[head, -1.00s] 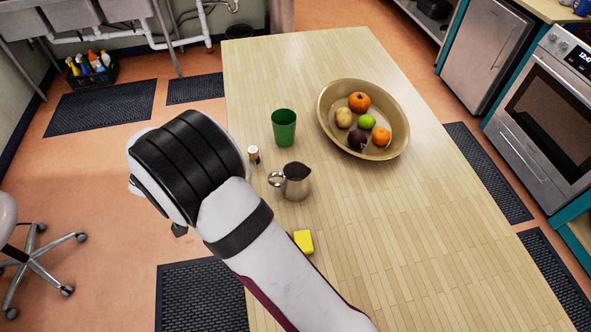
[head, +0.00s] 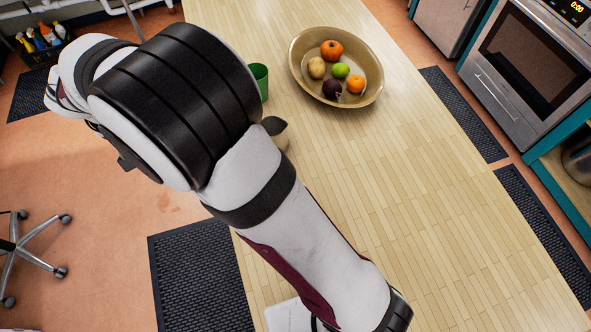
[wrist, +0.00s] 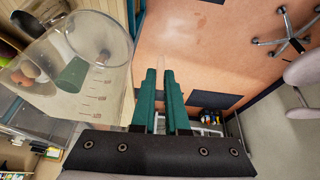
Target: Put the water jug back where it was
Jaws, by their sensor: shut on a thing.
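The clear water jug (wrist: 100,95), with measuring marks on its side, shows at the upper left of the wrist view. It looks tilted there, and the green cup and fruit show through it. My gripper (wrist: 164,72), with green fingers, is closed beside it, and a thin clear edge shows between the fingertips. It appears to hold the jug by its handle. In the head view my arm hides the gripper and jug.
On the wooden table (head: 400,190) stand a fruit bowl (head: 372,92), a green cup (head: 260,82) and a steel pitcher (head: 277,133) partly behind my arm. The right part of the table is clear. A wheeled chair (head: 30,245) stands at left on the floor.

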